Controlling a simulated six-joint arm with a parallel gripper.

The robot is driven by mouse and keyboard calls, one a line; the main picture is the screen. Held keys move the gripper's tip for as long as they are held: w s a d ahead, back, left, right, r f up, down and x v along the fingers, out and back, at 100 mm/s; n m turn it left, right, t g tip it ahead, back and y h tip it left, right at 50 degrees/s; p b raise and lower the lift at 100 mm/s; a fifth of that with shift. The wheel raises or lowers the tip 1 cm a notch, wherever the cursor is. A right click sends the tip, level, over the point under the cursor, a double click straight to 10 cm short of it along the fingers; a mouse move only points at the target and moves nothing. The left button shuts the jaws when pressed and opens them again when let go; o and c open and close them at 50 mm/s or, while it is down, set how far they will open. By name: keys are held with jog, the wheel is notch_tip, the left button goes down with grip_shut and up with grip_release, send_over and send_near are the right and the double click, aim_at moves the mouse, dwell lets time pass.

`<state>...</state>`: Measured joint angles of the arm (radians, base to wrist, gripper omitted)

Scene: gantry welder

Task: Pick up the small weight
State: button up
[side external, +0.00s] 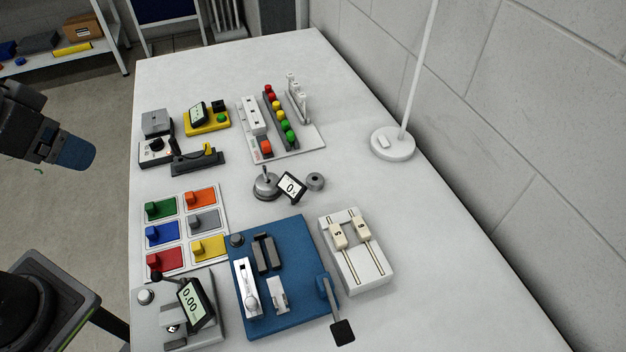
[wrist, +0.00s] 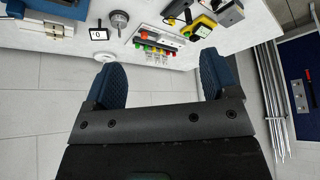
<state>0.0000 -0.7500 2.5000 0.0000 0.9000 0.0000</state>
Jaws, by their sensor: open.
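A small grey round piece with a dark centre, which looks like the small weight (side external: 315,181), lies on the white table in the side view. It is just right of a tilted display reading 0 (side external: 291,187). Left of that display is a round metal scale-like piece with an upright stem (side external: 265,186). In the wrist view a small pale shape near the table edge (wrist: 104,57) may be the weight; I cannot tell. My gripper (wrist: 164,82) is open and empty, its two blue fingers wide apart. In the side view a blue finger (side external: 75,152) shows off the table's left side, far from the weight.
A button panel (side external: 283,125) stands behind the weight, a blue board with levers (side external: 285,285) in front, and a slider box (side external: 355,252) at front right. A lamp base (side external: 392,145) is near the wall. The table's far end and right front are clear.

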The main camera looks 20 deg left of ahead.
dwell(0.3)
jog(key=c, duration=0.5)
jog(key=shift+c, duration=0.2)
